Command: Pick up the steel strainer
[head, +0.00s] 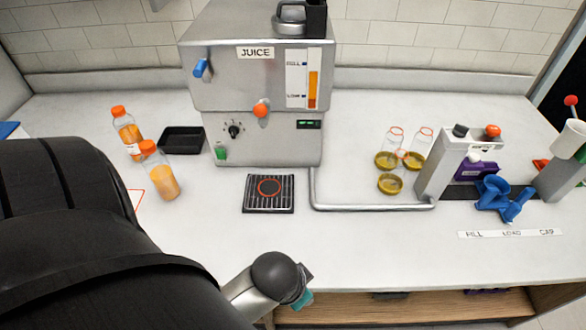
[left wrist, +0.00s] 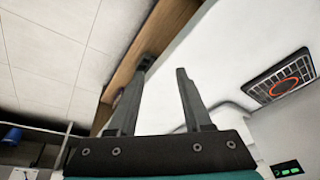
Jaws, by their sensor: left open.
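I cannot pick out a steel strainer for certain in either view. A round steel piece (head: 290,18) sits on top of the juice machine, partly cut off by the top edge of the head view; I cannot tell whether it is the strainer. My left gripper (left wrist: 164,68) is open and empty in the left wrist view, near the counter's front edge. In the head view its teal body (head: 303,298) shows at the bottom, and its fingers are hidden. My right gripper is in neither view.
The steel juice machine (head: 255,90) stands at the back, with a black grille (head: 250,206) before it. Two orange bottles (head: 160,172) and a black tray (head: 181,140) are left. Empty bottles (head: 392,143), gold lids (head: 390,184) and a blue tool (head: 500,197) are right. The front middle counter is clear.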

